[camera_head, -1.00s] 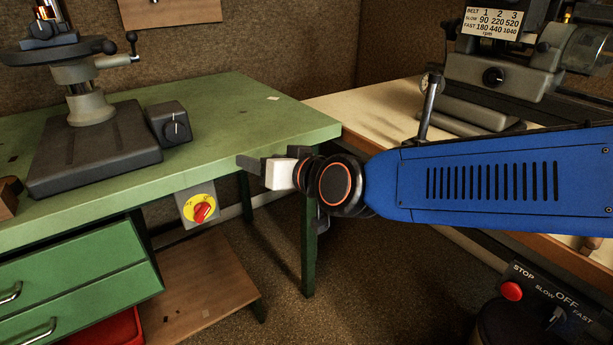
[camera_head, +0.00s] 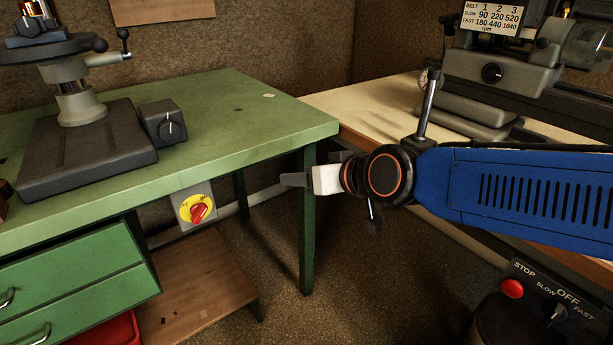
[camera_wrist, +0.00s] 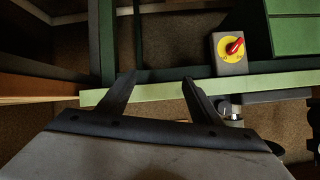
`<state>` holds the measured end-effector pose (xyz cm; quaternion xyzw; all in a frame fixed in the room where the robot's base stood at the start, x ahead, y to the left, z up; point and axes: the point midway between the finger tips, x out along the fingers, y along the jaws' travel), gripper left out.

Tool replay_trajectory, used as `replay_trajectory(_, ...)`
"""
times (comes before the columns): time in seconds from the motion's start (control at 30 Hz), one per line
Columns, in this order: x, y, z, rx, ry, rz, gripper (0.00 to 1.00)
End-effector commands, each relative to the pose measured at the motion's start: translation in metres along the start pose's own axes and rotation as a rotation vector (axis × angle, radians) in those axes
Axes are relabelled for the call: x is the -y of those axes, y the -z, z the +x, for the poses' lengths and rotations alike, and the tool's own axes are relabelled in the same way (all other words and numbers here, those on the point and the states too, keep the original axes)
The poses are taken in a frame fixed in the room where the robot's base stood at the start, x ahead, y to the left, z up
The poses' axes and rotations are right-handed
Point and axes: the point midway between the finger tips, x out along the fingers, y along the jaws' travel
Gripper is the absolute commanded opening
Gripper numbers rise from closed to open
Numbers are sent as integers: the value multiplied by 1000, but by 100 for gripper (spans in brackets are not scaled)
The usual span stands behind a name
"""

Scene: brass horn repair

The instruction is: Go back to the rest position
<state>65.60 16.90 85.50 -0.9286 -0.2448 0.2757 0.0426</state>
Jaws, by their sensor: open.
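My gripper (camera_head: 290,180) is in front of the right end of the green bench in the head view, with my blue arm reaching in from the right. In the wrist view my gripper (camera_wrist: 156,88) shows two dark fingers spread apart with nothing between them. The green bench's edge (camera_wrist: 150,91) runs across behind the fingertips in that view.
The green bench (camera_head: 235,125) carries a machine with a dark base (camera_head: 85,160). A yellow and red switch (camera_head: 196,208) hangs below its edge. A pale bench (camera_head: 375,98) with a grey lathe (camera_head: 500,75) stands right. A control box (camera_head: 540,290) is at lower right.

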Motion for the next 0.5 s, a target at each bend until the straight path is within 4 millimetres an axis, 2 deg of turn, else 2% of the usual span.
replay_trajectory(0.27, -2, -1, -1, 5, -4, 1, 59)
replay_trajectory(0.37, -13, -8, -8, 29, -22, 4, 59)
replay_trajectory(0.5, -45, -30, -30, 105, -82, 14, 59)
